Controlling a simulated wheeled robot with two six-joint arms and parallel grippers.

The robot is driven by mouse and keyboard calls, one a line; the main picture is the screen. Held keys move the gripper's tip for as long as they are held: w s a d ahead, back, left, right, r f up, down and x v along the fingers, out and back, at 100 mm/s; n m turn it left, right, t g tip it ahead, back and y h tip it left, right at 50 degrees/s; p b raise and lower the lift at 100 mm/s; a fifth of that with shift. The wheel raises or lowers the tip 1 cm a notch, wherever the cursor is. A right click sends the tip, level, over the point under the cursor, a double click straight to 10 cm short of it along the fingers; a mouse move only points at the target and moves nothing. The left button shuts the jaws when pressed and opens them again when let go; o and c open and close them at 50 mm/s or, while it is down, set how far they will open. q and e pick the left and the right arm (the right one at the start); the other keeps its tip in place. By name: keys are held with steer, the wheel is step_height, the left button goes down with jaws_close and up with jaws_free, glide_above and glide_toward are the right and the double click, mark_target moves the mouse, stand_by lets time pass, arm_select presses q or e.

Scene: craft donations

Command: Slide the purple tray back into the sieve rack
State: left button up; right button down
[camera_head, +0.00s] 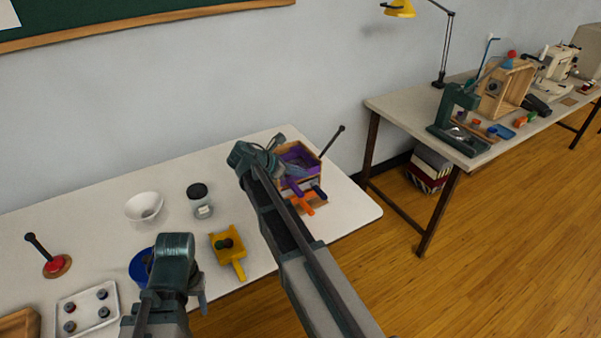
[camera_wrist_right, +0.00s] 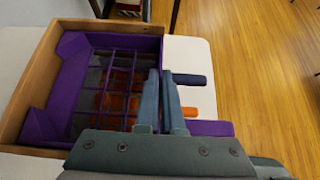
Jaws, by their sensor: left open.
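The purple tray (camera_wrist_right: 72,60) has a grid floor and sits in the top of the wooden sieve rack (camera_wrist_right: 29,70). Both also show in the head view, the tray (camera_head: 299,155) at the table's right end and the rack (camera_head: 313,183) around it. The tray's purple handle (camera_wrist_right: 212,128) points right in the wrist view. My right gripper (camera_wrist_right: 160,74) is at the tray's handle side, its fingers close together; whether anything is between them is hidden. In the head view my right gripper (camera_head: 262,158) is beside the rack. My left gripper (camera_head: 176,262) is open near the front edge.
Below the tray, an orange handle (camera_head: 302,205) and a dark handle (camera_head: 319,192) stick out. A yellow scoop (camera_head: 228,246), jar (camera_head: 199,200), white bowl (camera_head: 144,207), blue bowl (camera_head: 138,268) and white tray (camera_head: 87,309) stand left. A second table (camera_head: 400,108) is at right.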

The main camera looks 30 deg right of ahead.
steer(key=shift+w+f, duration=0.1)
steer(key=c, duration=1)
jaws_free()
steer(key=p+v, duration=0.8)
steer(key=v, duration=0.5)
steer(key=shift+a+r, duration=0.25)
steer(key=shift+r, duration=0.05)
steer(key=shift+f, duration=0.1)
